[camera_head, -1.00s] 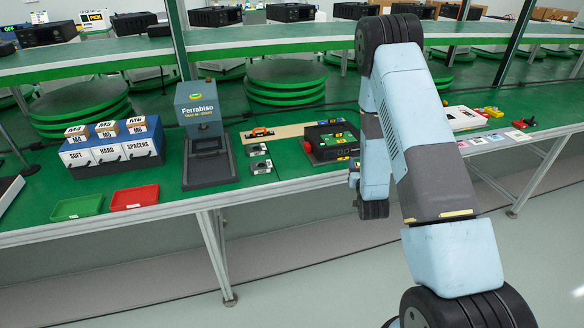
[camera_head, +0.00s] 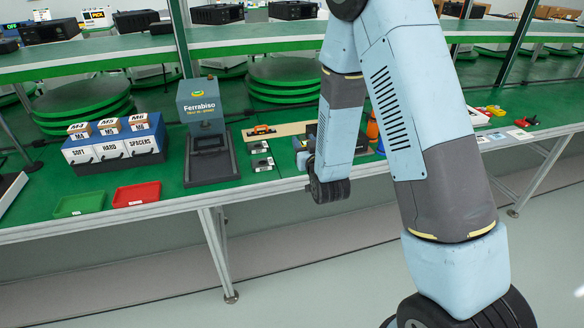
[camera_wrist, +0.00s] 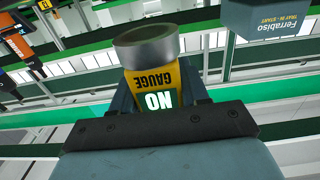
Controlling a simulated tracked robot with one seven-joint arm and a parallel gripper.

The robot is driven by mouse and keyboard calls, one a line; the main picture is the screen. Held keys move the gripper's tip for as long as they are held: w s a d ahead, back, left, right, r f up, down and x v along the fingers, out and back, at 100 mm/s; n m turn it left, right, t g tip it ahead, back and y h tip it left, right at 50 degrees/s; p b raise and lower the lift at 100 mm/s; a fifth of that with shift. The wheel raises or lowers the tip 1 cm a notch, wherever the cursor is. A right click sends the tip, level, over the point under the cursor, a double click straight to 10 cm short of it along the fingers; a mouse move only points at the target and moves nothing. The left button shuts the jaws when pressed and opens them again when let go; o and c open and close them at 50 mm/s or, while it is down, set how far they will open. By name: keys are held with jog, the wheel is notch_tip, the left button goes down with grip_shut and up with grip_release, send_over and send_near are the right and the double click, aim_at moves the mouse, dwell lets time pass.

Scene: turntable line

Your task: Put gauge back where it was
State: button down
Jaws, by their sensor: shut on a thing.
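In the wrist view my gripper (camera_wrist: 157,92) is shut on the gauge (camera_wrist: 150,72). The gauge has a yellow body with the upside-down words "NO" and "GAUGE" and a round grey metal end. It is held off the table, with the bench edge and floor blurred behind it. In the head view my arm hangs over the front edge of the green bench (camera_head: 235,180), and the gripper and gauge are hidden or too small to make out there. The place where the gauge stood cannot be told from these frames.
The Ferrabiso stand (camera_head: 205,130) is left of my arm. An orange-handled tool (camera_head: 262,130) on a tan strip and small grey blocks lie between. Red (camera_head: 136,194) and green (camera_head: 80,205) trays and a drawer unit (camera_head: 115,145) are further left. An orange object (camera_head: 372,127) shows behind my arm.

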jog(key=shift+w+a+r, duration=0.1)
jog(key=shift+a, duration=0.25)
jog(key=w+a+f, duration=0.1)
jog(key=w+f, duration=0.2)
jog(key=w, duration=0.1)
jog(key=w+a+f, duration=0.1)
jog(key=w+f, duration=0.2)
jog(key=w, duration=0.1)
jog(key=w+a+f, duration=0.1)
jog(key=w+f, duration=0.2)
jog(key=w, duration=0.2)
jog(key=shift+f, duration=1.9)
jog(key=c, duration=0.6)
grip_release()
jog(key=shift+f, duration=0.1)
jog(key=shift+o, duration=0.2)
